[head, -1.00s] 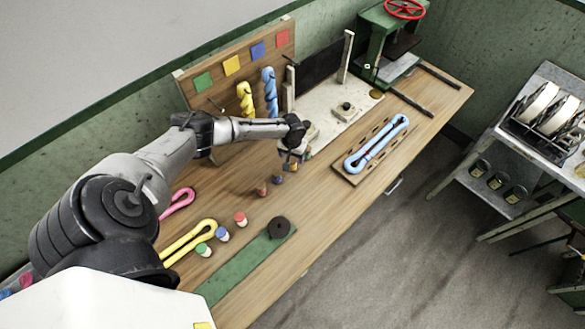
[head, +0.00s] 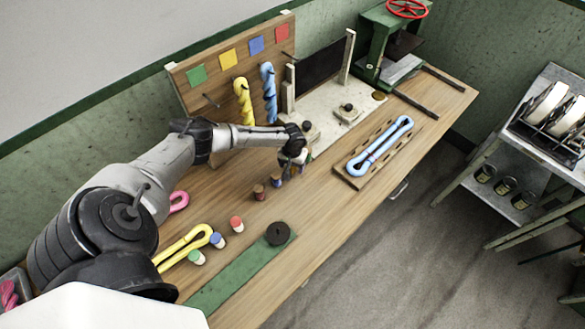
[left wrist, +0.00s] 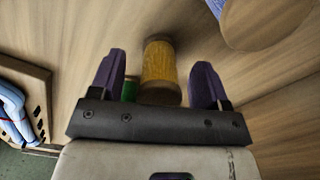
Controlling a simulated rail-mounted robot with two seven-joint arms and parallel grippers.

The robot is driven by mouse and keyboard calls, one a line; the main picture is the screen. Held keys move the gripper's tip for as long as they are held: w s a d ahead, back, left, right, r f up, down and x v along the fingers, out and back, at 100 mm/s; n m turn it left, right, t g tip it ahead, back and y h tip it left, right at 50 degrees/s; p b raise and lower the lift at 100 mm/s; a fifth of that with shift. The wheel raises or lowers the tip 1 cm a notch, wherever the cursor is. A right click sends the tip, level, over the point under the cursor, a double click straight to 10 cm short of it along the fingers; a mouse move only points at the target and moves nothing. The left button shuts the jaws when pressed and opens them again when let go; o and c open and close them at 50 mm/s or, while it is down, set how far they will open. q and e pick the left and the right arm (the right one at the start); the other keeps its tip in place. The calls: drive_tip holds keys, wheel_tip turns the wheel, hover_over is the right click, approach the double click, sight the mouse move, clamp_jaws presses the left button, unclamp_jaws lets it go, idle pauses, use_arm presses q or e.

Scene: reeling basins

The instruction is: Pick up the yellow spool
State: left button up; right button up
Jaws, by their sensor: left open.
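The yellow spool (left wrist: 160,62) shows in the left wrist view, between the two dark fingers of my left gripper (left wrist: 158,82). The fingers are apart, with gaps on both sides of the spool. A green spool (left wrist: 130,90) is partly hidden behind the left finger. A larger-looking spool (left wrist: 265,18) with blue thread is cut off at the upper right. In the head view, my left gripper (head: 291,163) is low over the row of small spools on the bench. It mostly hides the yellow spool there.
A blue spool (head: 276,181) and a reddish-brown one (head: 259,192) stand just left of the gripper. A blue skein (head: 380,146) lies on a slotted board at right. A yellow skein (head: 183,247), several small pegs and a green strip (head: 240,275) are nearer.

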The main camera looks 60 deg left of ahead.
use_arm(q)
drive_tip(key=shift+c, duration=0.3)
drive_tip(key=c, duration=1)
drive_tip(key=shift+o, duration=0.2)
drive_tip(key=shift+r, duration=0.1)
